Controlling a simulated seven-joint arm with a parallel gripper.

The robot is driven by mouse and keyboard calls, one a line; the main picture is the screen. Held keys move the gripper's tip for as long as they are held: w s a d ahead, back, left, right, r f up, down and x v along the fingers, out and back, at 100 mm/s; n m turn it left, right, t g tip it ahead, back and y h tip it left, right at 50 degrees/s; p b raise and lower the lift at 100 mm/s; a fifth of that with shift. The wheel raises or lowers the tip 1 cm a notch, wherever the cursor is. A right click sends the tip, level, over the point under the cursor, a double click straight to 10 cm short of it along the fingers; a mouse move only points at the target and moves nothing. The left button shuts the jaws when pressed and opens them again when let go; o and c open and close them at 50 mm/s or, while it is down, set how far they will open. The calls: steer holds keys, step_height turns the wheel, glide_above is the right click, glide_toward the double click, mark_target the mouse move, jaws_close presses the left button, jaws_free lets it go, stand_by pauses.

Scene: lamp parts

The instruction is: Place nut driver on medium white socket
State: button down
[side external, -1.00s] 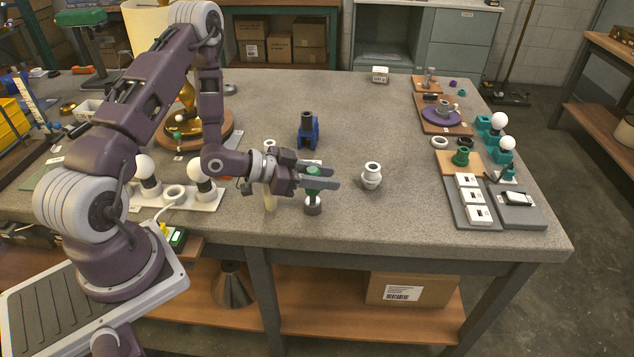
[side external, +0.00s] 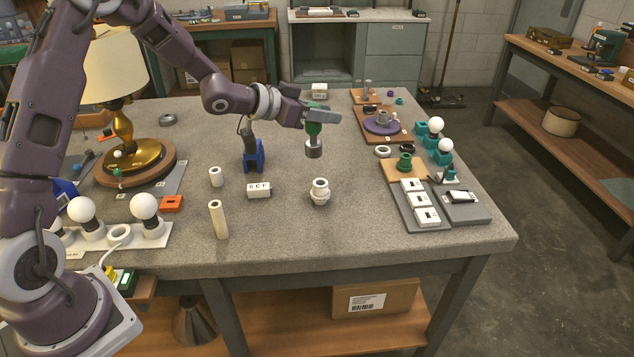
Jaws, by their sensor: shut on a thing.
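My gripper (side external: 328,113) is shut on the nut driver (side external: 314,130), which has a green handle and a grey cylindrical lower end. It hangs roughly upright, grey end down, and appears to be off the table. The white socket (side external: 320,192) stands upright on the bench, lower in the picture than the nut driver and slightly right of its line. A gap of bare bench shows between them in the picture; how they line up in depth cannot be told. The fingers partly hide the top of the handle.
The bench (side external: 400,228) is clear around the white socket. A BCF-type label block (side external: 259,190), a cream tube (side external: 218,219), a short white cylinder (side external: 216,176) and a blue stand (side external: 253,153) are to the left. Grey trays with white modules (side external: 419,205) lie right.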

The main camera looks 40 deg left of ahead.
step_height(320, 180, down, 8)
steer(key=w, duration=0.1)
steer(key=shift+w+d+f, duration=0.25)
steer(key=shift+w+d, duration=0.1)
steer(key=shift+w, duration=0.05)
steer(key=shift+f, duration=0.3)
steer(key=c, duration=1)
jaws_free()
steer(key=shift+c, duration=0.2)
